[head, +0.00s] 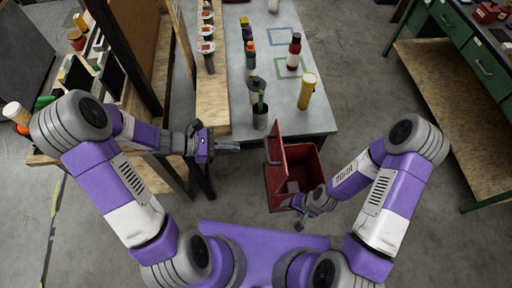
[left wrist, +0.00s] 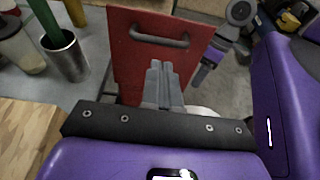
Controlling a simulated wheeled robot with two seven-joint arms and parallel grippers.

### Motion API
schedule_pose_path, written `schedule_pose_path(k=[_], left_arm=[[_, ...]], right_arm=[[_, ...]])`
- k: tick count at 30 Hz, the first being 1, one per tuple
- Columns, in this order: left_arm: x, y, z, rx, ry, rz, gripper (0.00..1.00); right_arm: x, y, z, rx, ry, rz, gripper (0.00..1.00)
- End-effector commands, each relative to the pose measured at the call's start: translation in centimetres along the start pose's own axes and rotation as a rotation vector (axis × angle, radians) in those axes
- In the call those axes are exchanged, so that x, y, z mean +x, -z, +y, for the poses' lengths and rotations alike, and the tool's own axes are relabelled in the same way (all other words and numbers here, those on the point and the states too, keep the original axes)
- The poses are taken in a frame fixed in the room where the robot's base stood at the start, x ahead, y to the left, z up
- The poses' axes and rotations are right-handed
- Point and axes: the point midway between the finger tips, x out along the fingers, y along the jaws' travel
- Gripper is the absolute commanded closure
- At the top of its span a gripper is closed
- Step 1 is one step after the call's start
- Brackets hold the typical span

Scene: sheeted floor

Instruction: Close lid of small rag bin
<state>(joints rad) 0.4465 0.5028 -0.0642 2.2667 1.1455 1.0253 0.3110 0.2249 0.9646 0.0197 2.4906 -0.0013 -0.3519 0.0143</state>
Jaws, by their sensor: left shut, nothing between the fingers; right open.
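The small red rag bin (head: 308,158) stands on the floor at the near end of the grey table. Its red lid (head: 276,152) is open and stands roughly upright on the bin's left side. The lid's outer face, with a dark handle (left wrist: 158,40), faces me in the left wrist view. My left gripper (head: 238,146) is shut and empty, left of the lid; its fingers (left wrist: 163,82) overlap the lid in the left wrist view, and I cannot tell if they touch. My right gripper (head: 305,215) is open by the bin's near side, its fingertips hard to make out.
The grey table (head: 285,95) behind the bin carries a yellow bottle (head: 307,90), a red bottle (head: 294,50) and a metal cup (head: 260,117). A green workbench (head: 470,60) stands at the right. The floor right of the bin is clear.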

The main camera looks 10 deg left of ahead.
Motion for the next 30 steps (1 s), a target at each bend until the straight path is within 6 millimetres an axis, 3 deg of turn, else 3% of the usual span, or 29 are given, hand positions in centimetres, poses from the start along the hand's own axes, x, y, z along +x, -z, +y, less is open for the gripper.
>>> schedule_pose_path(k=[6, 12, 18, 30], left_arm=[[4.8, 0.1, -0.2, -0.001, 0.006, 0.0, 1.0], [7.5, 0.0, -0.1, 0.0, 0.003, 0.0, 1.0], [8.5, 0.0, 0.0, 0.001, 0.001, 0.001, 1.0], [8.5, -0.1, 0.2, 0.001, -0.003, 0.006, 1.0]], right_arm=[[0.3, 0.0, 0.1, 0.0, 0.0, 0.0, 0.35], [0.4, 0.0, 0.1, 0.0, 0.0, 0.0, 0.35], [0.4, 0.0, 0.1, 0.0, 0.0, 0.0, 0.35], [0.3, 0.0, 0.1, 0.0, 0.0, 0.0, 0.35]])
